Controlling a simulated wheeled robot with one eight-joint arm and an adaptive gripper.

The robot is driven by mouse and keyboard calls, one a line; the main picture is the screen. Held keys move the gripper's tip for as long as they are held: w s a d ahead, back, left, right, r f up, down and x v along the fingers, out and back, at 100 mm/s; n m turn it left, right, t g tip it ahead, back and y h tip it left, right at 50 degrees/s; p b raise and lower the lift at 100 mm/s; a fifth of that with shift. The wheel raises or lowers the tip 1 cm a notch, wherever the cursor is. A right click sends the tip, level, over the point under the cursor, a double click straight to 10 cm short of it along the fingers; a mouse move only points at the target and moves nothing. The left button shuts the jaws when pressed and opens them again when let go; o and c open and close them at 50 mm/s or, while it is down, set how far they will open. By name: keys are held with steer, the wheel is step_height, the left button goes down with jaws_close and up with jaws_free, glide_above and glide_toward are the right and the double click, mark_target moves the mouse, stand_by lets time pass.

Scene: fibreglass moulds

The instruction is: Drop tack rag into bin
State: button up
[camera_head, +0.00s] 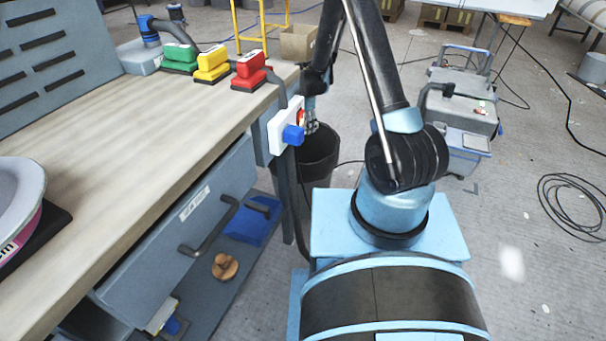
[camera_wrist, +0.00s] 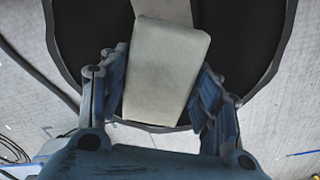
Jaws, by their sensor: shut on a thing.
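The tack rag (camera_wrist: 163,72) is a pale, off-white block in the wrist view. My gripper (camera_wrist: 163,92) is shut on it, with a blue finger on each side. The black bin (camera_wrist: 75,45) opens behind the rag in the wrist view, so the rag shows over the bin's mouth; its height above the rim is hard to judge. In the head view the bin (camera_head: 318,158) stands on the floor by the end of the workbench. My gripper (camera_head: 311,127) is just above the bin there, and the rag is hidden in that view.
The workbench (camera_head: 110,135) edge and a wall-type socket with a blue plug (camera_head: 293,135) are close left of the bin. A grey-blue vacuum (camera_head: 462,110) stands right; cables lie on the floor.

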steer(key=shift+f, duration=0.8)
steer(key=o, duration=1.2)
step_height(320, 180, up, 12)
steer(key=shift+f, duration=0.1)
